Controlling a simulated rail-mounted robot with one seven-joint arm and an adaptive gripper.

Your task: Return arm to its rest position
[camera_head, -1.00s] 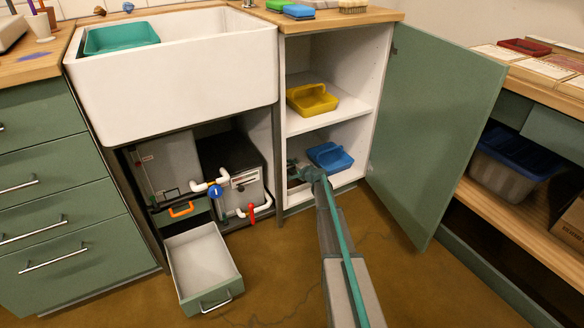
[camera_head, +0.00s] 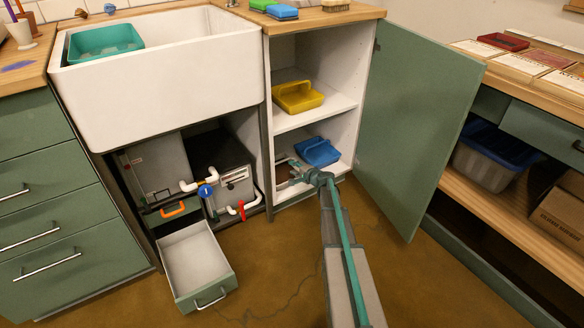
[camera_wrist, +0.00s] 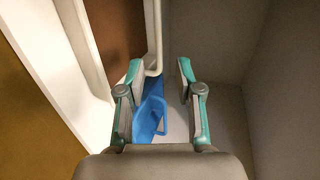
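My gripper (camera_wrist: 159,70) is open, its teal-edged fingers apart with nothing held between them. In the head view my gripper (camera_head: 292,174) is at the front of the open cabinet's lower compartment, left of a blue tray with a raised handle (camera_head: 318,152). The arm reaches there from the bottom middle of the picture. The fingertips are small and hard to make out in the head view.
The cabinet door (camera_head: 415,125) stands open just right of the arm. A yellow tray (camera_head: 297,97) sits on the shelf above. An open drawer (camera_head: 198,262) juts out at lower left, below the sink (camera_head: 160,75). The brown floor (camera_head: 285,290) left of the arm is clear.

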